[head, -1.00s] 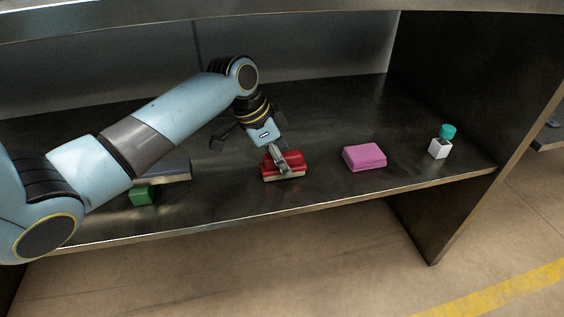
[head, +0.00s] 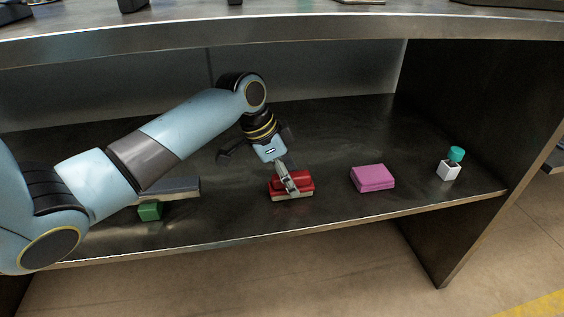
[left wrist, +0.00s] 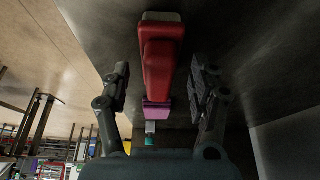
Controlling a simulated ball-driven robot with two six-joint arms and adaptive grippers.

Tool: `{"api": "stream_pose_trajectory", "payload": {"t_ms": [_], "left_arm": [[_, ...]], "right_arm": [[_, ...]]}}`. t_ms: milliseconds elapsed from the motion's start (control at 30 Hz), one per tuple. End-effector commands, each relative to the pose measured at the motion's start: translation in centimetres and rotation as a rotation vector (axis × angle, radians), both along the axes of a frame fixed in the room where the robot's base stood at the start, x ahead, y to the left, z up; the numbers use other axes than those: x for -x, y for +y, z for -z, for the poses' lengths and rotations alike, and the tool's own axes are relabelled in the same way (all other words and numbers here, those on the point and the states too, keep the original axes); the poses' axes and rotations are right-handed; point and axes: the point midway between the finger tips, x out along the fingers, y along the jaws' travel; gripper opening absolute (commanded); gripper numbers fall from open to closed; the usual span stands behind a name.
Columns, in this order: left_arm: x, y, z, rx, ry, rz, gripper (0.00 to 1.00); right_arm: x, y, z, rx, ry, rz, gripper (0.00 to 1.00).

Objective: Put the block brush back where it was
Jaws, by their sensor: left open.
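The block brush (head: 304,181), with a red body and a pale lower layer, rests on the dark shelf (head: 335,210) near its front edge. My left gripper (head: 287,180) is at the brush, with one grey finger crossing in front of its red body. In the left wrist view the brush (left wrist: 158,58) lies between the fingers of my open left gripper (left wrist: 158,85), with gaps visible on both sides. Part of the brush is hidden by the finger in the head view. My right gripper is not in view.
A pink sponge-like block (head: 373,178) lies right of the brush. A white container with a teal top (head: 449,171) stands farther right. An upper shelf (head: 330,30) runs overhead.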

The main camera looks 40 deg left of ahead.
Motion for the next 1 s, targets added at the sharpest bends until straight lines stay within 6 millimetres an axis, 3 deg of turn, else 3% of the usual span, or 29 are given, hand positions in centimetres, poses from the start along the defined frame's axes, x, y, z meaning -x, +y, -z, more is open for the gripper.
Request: {"api": "stream_pose_trajectory", "payload": {"t_ms": [267,400,1000], "left_arm": [[1.1,1.0,-4.1,-0.001,-0.005,0.001,0.61],[1.6,1.4,-5.6,-0.001,-0.003,0.001,0.61],[1.8,1.5,-6.0,0.001,-0.002,0.000,0.61]], "right_arm": [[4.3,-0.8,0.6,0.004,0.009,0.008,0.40],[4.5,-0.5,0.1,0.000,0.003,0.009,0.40],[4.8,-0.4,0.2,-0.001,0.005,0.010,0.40]]}}
